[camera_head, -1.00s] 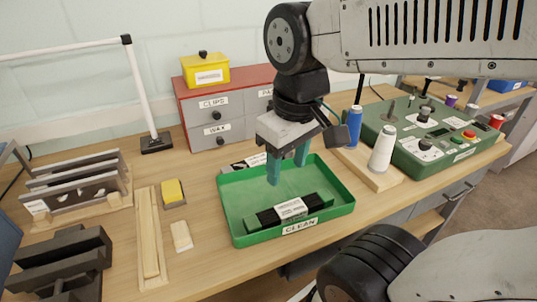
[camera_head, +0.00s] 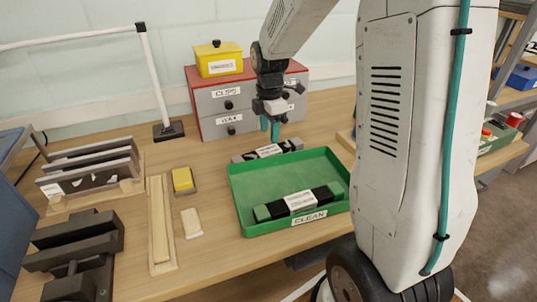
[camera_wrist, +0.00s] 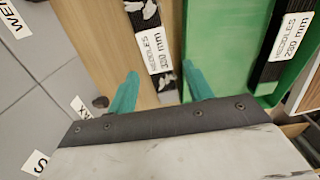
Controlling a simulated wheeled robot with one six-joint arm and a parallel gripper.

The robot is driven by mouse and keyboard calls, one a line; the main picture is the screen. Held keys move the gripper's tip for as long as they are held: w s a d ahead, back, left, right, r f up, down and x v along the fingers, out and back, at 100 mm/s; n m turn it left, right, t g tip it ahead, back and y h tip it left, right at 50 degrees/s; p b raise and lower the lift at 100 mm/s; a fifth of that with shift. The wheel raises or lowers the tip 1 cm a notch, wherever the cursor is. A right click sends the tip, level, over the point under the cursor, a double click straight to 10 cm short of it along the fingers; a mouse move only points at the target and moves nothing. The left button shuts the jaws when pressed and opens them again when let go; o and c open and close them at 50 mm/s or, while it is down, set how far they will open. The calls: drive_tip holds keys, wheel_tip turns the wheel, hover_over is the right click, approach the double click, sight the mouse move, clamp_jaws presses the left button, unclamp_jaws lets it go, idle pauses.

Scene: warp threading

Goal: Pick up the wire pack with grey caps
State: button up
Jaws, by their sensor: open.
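The wire pack with grey caps (camera_head: 284,147) lies on the table between the green tray and the drawer unit. It has a white label and a black-and-white middle, and it also shows in the wrist view (camera_wrist: 155,48). My gripper (camera_head: 270,131) is open and empty above this pack, pointing down. In the wrist view its teal fingers (camera_wrist: 160,74) appear on either side of the pack's near end. I cannot tell the exact height gap. A second pack, with green caps (camera_head: 328,191), lies inside the green tray (camera_head: 237,205) marked CLEAN.
The grey drawer unit with red top (camera_head: 215,108) stands close behind my gripper, with a yellow box (camera_head: 218,58) on it. A wooden channel (camera_head: 160,225), yellow block (camera_head: 182,178) and slotted rack (camera_head: 90,170) are at left. My arm hides the right side.

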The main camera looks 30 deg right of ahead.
sight(269, 150)
drive_tip(key=shift+w+d+f, duration=0.1)
drive_tip(key=shift+w+f, duration=0.05)
drive_tip(key=shift+f, duration=0.3)
drive_tip(key=f, duration=0.7)
drive_tip(key=shift+w+f, duration=0.2)
drive_tip(key=shift+r, duration=0.1)
drive_tip(key=c, duration=1)
